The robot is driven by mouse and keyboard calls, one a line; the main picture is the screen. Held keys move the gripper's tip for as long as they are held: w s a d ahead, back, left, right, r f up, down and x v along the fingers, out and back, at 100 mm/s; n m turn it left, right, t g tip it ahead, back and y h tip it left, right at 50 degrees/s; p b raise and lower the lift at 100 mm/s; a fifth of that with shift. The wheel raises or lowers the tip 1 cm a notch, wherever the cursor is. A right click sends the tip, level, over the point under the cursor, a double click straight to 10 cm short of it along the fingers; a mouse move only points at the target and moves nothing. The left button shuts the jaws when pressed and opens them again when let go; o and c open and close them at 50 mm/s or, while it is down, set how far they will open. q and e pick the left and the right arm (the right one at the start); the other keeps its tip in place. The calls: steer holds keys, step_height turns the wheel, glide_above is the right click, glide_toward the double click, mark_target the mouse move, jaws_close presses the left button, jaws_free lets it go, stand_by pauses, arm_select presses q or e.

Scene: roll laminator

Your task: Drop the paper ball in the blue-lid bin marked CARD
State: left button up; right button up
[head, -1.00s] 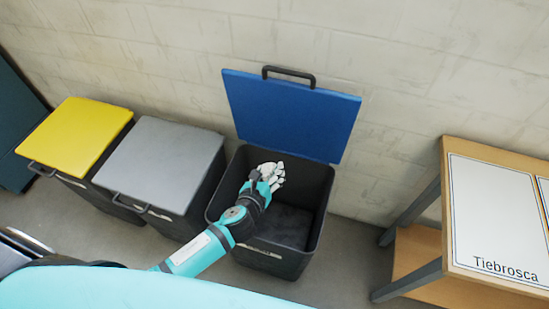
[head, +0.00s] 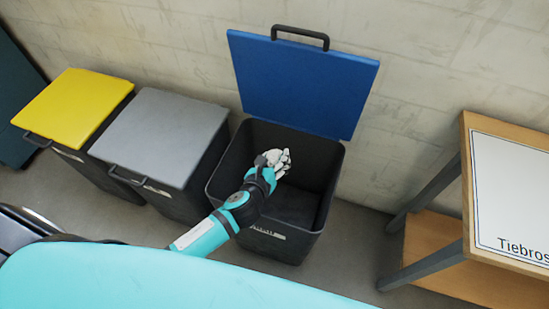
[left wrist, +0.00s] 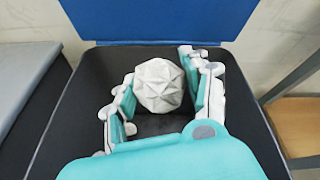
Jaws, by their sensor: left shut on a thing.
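The blue-lid bin (head: 222,183) stands with its blue lid (head: 300,83) raised against the wall. The label on its front is too small to read. My left gripper (head: 277,160) is over the open mouth of the bin. In the left wrist view the gripper (left wrist: 160,90) is shut on the white, faceted paper ball (left wrist: 160,85), with a finger on each side. The dark inside of the bin shows below and around the ball. In the head view the ball is hard to tell from the pale fingers. My right gripper is not in view.
A grey-lid bin (head: 160,135) and a yellow-lid bin (head: 75,108) stand closed to the left. A wooden table (head: 465,165) with a sign reading "Tiebros..." stands at the right. Bare floor (head: 355,245) lies between the open bin and the table.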

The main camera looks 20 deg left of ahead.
arm_select(q)
steer(key=o, duration=1)
steer(key=shift+c, duration=0.2)
steer(key=shift+s, duration=0.1)
steer(key=v, duration=1.2)
